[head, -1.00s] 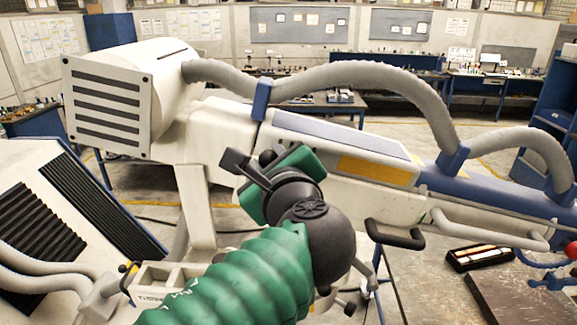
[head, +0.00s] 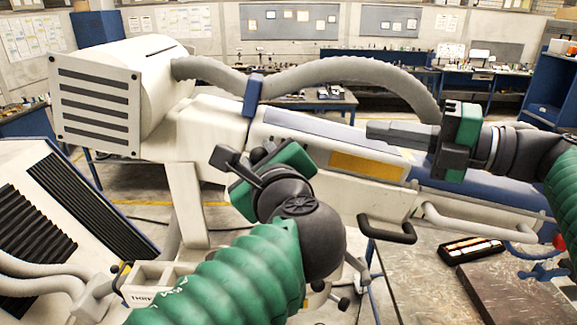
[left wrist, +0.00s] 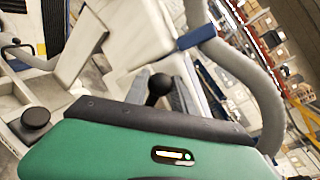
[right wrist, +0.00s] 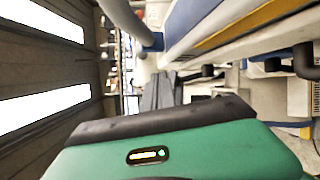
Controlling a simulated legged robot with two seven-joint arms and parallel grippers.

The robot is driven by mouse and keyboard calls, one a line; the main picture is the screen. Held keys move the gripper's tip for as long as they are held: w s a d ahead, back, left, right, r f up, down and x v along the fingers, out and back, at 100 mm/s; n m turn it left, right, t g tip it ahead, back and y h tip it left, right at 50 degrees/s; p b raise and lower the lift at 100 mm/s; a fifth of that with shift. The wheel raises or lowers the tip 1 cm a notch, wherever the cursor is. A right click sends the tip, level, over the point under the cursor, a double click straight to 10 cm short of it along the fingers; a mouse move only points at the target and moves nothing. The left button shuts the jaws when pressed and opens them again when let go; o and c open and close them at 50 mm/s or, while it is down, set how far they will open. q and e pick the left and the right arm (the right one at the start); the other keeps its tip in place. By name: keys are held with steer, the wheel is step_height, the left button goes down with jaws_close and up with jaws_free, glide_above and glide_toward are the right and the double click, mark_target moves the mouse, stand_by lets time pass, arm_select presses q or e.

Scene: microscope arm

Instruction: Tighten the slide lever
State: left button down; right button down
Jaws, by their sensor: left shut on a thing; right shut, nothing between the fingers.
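The white microscope arm (head: 330,150) runs across the middle, with a blue top and a yellow stripe. My left gripper (head: 262,178) is at its near side. My right gripper (head: 375,131) is over the arm's blue top, fingers pointing left, shut and empty. Its closed fingers also show in the right wrist view (right wrist: 160,92).
A thick grey hose (head: 330,68) arches above the arm, close behind my right gripper. A black-ended handle (head: 388,229) sticks out below the arm. A metal table (head: 425,275) with a black tray (head: 470,249) stands at lower right. A vented white cabinet (head: 70,220) is at left.

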arm_select(q)
steer(key=shift+f, duration=0.3)
arm_select(e)
steer(key=a+f+g+h, duration=0.1)
steer(key=a+f+g, duration=0.3)
steer(key=a, duration=1.1)
step_height(320, 180, down, 3)
steer(key=shift+w+r+n, duration=0.15)
steer(key=shift+w+n, duration=0.05)
steer(key=shift+n, duration=0.2)
